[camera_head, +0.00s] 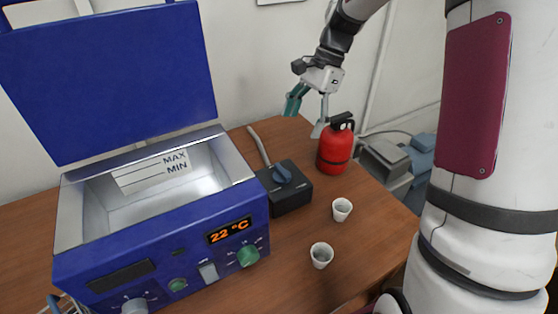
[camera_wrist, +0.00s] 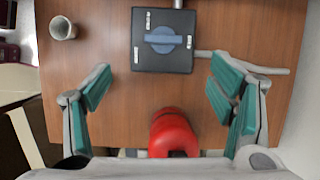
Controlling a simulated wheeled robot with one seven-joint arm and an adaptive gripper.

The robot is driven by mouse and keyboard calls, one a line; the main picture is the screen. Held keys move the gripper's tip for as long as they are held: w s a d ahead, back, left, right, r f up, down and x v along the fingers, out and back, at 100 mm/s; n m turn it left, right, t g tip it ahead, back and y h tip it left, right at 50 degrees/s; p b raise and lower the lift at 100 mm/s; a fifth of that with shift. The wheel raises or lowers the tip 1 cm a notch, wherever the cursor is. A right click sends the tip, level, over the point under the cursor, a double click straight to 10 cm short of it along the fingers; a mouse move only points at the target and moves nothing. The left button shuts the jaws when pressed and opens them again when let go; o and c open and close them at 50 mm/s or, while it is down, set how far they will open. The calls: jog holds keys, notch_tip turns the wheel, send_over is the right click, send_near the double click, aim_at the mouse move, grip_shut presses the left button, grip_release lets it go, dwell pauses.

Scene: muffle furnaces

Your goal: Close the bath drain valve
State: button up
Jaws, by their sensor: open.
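The drain valve (camera_head: 290,198) is a black box with a blue knob (camera_head: 282,175), set against the right side of the blue bath (camera_head: 165,240). A grey pipe (camera_head: 259,146) leads out behind the valve. In the wrist view the valve box (camera_wrist: 163,62) is at the top centre, and its knob (camera_wrist: 163,40) lies crosswise, with small unreadable labels around it. My gripper (camera_head: 307,114) is open and empty, above the back of the table near the red extinguisher. In the wrist view its teal-padded fingers (camera_wrist: 160,88) are spread apart, short of the valve.
A red extinguisher (camera_head: 335,150) stands right of the valve, close below my gripper. Two white cups (camera_head: 342,209) (camera_head: 321,255) stand in front of it. The bath's lid (camera_head: 110,80) is raised; its display reads 22 °C. The wooden table (camera_head: 300,235) is clear between the cups and valve.

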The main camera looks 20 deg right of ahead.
aim_at(282, 170)
jog(key=shift+m, duration=0.3)
jog(key=x, duration=1.4)
jog(key=shift+w+f+b, duration=0.3)
jog(key=shift+w, duration=0.05)
jog(key=c, duration=1.1)
